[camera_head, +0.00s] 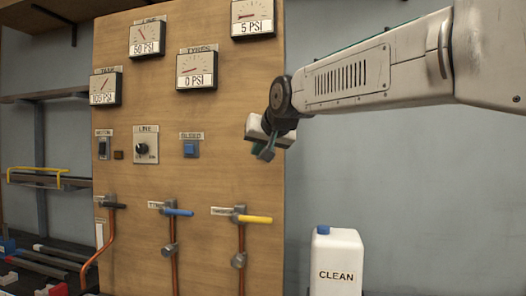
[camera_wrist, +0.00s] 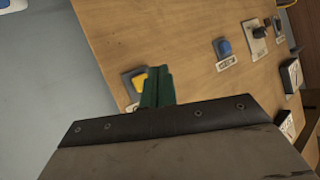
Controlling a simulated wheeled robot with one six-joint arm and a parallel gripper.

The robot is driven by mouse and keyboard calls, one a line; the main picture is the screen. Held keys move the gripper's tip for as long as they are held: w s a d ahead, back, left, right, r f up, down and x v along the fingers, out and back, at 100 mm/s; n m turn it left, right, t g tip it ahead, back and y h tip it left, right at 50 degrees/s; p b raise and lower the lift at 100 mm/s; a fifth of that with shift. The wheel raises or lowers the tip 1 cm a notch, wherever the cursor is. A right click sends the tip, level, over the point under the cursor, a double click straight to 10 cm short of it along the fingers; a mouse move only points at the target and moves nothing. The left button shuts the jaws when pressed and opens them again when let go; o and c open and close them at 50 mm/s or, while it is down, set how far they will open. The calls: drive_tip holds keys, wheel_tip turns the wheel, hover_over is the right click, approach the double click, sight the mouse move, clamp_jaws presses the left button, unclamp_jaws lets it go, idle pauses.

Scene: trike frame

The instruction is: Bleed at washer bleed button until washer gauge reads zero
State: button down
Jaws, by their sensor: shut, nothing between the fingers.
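A yellow button (camera_wrist: 138,83) on a grey plate sits near the board's edge in the wrist view. It is hidden behind my gripper in the head view, and I cannot read a label on it. My gripper (camera_wrist: 156,72) is shut and empty. Its green fingertips overlap the button's side in the wrist view; I cannot tell whether they touch it. In the head view my gripper (camera_head: 265,153) is in front of the board's right edge. The top right gauge (camera_head: 253,13) reads 5 PSI; its label is out of frame.
On the wooden board (camera_head: 225,125) are a blue button (camera_head: 190,149), a black knob (camera_head: 142,149), and the tyres gauge (camera_head: 197,70) at 0 PSI. Lower are a blue-handled valve (camera_head: 178,212) and a yellow-handled valve (camera_head: 255,219). A white jug (camera_head: 336,255) stands at lower right.

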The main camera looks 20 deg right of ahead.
drive_tip(key=shift+w+d, duration=0.65)
drive_tip(key=shift+w, duration=0.35)
drive_tip(key=shift+w+d, duration=0.6)
drive_tip(key=shift+w, duration=0.4)
drive_tip(key=shift+w, duration=0.1)
idle(0.5)
drive_tip(key=shift+w+d, duration=0.2)
drive_tip(key=shift+w, duration=0.05)
drive_tip(key=shift+w+d, duration=0.25)
drive_tip(key=shift+w, duration=0.2)
idle(0.7)
drive_tip(key=shift+s, duration=0.1)
idle(2.7)
drive_tip(key=shift+s+a, duration=0.45)
drive_tip(key=shift+s, duration=0.3)
drive_tip(key=shift+s+a, duration=0.45)
drive_tip(key=shift+s, duration=0.25)
drive_tip(key=shift+s+a, duration=0.4)
drive_tip(key=shift+s, duration=0.35)
drive_tip(key=shift+s+a, duration=0.45)
drive_tip(key=shift+s, duration=0.25)
